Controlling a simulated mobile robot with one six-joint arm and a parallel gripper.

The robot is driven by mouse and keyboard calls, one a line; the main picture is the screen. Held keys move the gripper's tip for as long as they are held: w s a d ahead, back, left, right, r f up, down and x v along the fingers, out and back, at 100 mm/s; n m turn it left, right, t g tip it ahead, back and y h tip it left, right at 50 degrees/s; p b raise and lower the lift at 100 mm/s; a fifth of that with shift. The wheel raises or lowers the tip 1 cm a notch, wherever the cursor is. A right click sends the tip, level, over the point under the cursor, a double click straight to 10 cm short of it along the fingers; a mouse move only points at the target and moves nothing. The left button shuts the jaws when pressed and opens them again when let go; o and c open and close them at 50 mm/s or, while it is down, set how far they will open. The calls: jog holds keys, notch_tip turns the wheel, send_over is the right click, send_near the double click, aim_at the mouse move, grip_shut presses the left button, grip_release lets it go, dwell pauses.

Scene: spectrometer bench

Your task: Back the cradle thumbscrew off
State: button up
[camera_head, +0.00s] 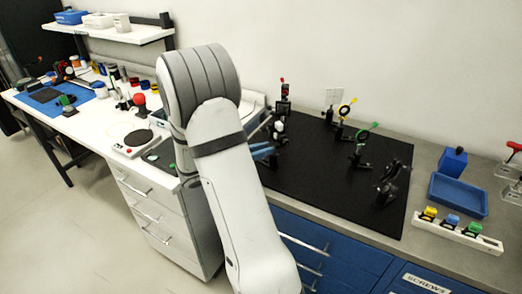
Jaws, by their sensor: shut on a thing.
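My gripper (263,151) shows only in part, as light blue-grey fingers sticking out to the right from behind my arm, low over the left edge of the black breadboard (320,170). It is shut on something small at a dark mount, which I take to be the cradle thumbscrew. The thumbscrew and most of the cradle are too small or hidden behind my arm to make out. A dark post (284,104) with a red top stands just behind the gripper.
Optics mounts with yellow (345,109) and green (367,131) parts and a black mount (393,182) stand on the breadboard. A blue tray (458,207) and a white rack (436,230) sit at right. A white bench with a red-knobbed device (139,100) is at left.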

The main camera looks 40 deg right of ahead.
jog(key=shift+r+n+p, duration=0.3)
jog(key=shift+n+p, duration=0.5)
jog(key=shift+p, duration=0.65)
grip_shut()
jog(key=shift+f+n+p, duration=0.35)
jog(key=shift+n+p, duration=0.4)
jog(key=shift+n, duration=0.25)
jog(key=o, duration=0.8)
grip_release()
